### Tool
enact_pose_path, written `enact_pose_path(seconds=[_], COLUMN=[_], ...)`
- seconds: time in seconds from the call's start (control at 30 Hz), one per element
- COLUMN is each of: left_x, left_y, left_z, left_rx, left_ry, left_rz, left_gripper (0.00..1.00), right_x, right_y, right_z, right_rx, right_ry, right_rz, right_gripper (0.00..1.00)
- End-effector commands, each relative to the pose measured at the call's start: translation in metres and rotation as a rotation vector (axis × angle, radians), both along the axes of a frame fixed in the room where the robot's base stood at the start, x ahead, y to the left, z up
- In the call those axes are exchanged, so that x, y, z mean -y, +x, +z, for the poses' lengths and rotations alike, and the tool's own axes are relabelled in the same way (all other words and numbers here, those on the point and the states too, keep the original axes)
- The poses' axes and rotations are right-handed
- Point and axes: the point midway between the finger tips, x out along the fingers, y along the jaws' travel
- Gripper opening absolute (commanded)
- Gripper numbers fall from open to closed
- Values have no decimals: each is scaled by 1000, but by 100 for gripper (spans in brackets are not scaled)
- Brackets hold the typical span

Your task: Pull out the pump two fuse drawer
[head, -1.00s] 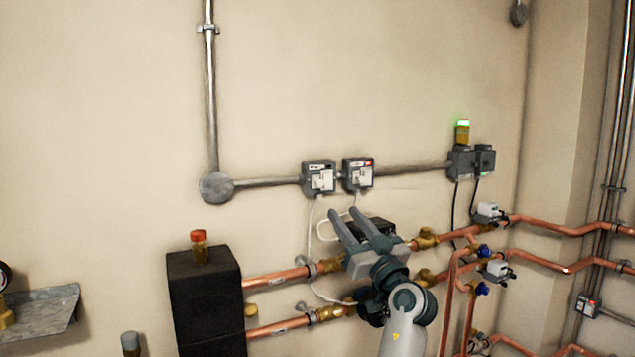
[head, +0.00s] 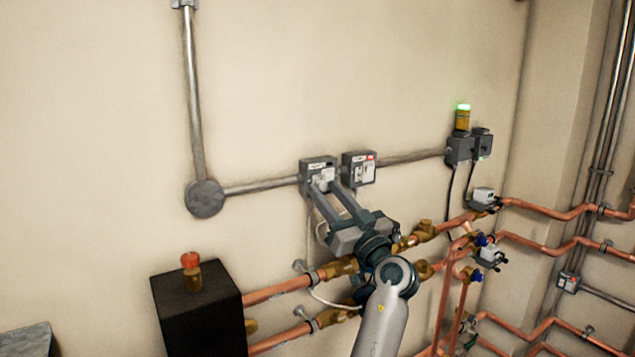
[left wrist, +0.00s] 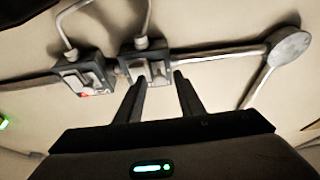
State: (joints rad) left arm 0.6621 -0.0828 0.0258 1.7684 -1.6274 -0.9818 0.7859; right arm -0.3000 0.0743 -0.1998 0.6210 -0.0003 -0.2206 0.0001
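Two grey switch boxes with white fronts sit side by side on the wall conduit. The left box (head: 319,172) and the right box (head: 359,169), which has a red mark, also show in the left wrist view, as the nearer box (left wrist: 148,63) and the red-marked box (left wrist: 82,76). Their labels are too small to read, so I cannot tell which is pump two. My left gripper (head: 326,187) is open and empty, its fingertips at the lower front of the left box. In the left wrist view the fingers (left wrist: 158,76) point at that box; contact is unclear. My right gripper is not in view.
Copper pipes (head: 270,291) with brass valves run below the boxes, behind my left arm. White cables hang under the boxes. A black block (head: 200,312) stands at lower left. Grey boxes with a green-lit beacon (head: 462,116) are to the right. The wall above is clear.

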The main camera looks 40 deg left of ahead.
Motion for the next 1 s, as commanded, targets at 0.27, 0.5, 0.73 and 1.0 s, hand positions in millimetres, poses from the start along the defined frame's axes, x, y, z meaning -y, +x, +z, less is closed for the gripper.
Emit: enact_pose_path(seconds=[0.27, 0.5, 0.73, 1.0], left_x=[3, 2, 2, 16], left_y=[0, 0, 0, -5], left_z=[2, 2, 2, -3], left_rx=[0, 0, 1, 4], left_ry=[0, 0, 0, -2], left_rz=[-1, 0, 0, -3], left_gripper=[35, 18, 0, 0], right_x=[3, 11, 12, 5], right_y=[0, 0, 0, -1], right_z=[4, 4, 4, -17], right_rx=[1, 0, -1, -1], right_ry=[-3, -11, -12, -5], right_rz=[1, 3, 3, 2], right_gripper=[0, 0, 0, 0])
